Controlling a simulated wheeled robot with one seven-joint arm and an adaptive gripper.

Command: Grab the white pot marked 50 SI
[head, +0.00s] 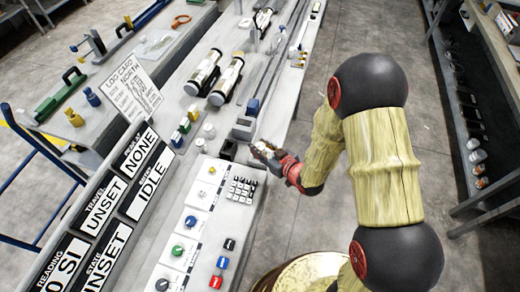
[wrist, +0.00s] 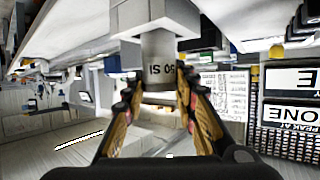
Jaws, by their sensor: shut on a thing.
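The pot marked 50 SI (wrist: 158,50) is a pale grey-white cylinder in the wrist view, its marking upside down in that picture. It sits between the two fingertips of my gripper (wrist: 156,86), which is shut on it. A pale block (wrist: 155,15) meets the pot at the top of the wrist view; I cannot tell whether they touch. In the head view my gripper (head: 262,152) is over the bench beside a grey block (head: 243,128). The held pot cannot be made out clearly there.
Two small white pots (head: 209,131) (head: 200,145) stand left of my gripper, near yellow, green and blue pieces (head: 184,125). A control panel with keypad (head: 241,190) and knobs lies nearer. Core cylinders (head: 226,80) lie farther back.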

